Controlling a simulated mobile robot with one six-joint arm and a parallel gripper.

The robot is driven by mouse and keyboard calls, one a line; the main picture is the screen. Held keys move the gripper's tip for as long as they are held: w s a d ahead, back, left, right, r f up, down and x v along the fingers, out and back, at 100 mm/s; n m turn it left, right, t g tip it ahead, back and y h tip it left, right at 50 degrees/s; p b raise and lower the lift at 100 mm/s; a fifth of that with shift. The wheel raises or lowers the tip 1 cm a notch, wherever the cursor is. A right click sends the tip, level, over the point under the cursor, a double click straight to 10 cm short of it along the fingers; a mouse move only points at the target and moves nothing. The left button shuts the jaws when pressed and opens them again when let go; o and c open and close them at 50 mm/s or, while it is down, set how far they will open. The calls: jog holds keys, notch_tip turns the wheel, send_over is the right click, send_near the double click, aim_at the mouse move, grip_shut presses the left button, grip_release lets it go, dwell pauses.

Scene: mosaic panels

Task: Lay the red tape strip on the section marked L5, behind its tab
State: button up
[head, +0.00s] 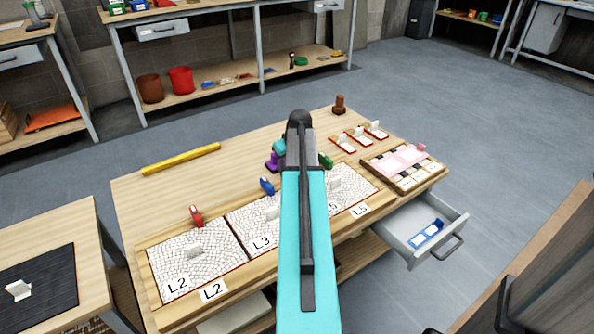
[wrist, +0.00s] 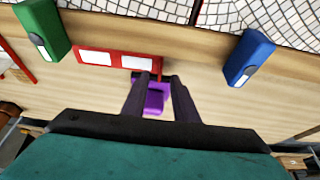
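The red tape strip (wrist: 118,60), with two white windows, shows in the wrist view. One end of it lies at my fingertips. My gripper (wrist: 160,78) has its fingers close together and appears shut on that end; the contact is small and partly hidden. A purple block (wrist: 152,100) shows between the fingers; it also shows in the head view (head: 272,160), beside my arm. The section marked L5 (head: 358,187) is the right-hand mosaic panel, with an upright white tab (head: 334,184). My arm covers its left part. The strip is hidden in the head view.
Panels L2 (head: 180,275) and L3 (head: 245,225) lie to the left. Red (head: 196,216), blue (head: 267,186) and green (head: 326,161) blocks stand along the panels' back edge. A yellow bar (head: 182,158) lies behind. An open drawer (head: 405,245) holds a blue strip (head: 428,233).

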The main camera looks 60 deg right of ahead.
jog(key=shift+x, duration=1.55)
grip_shut()
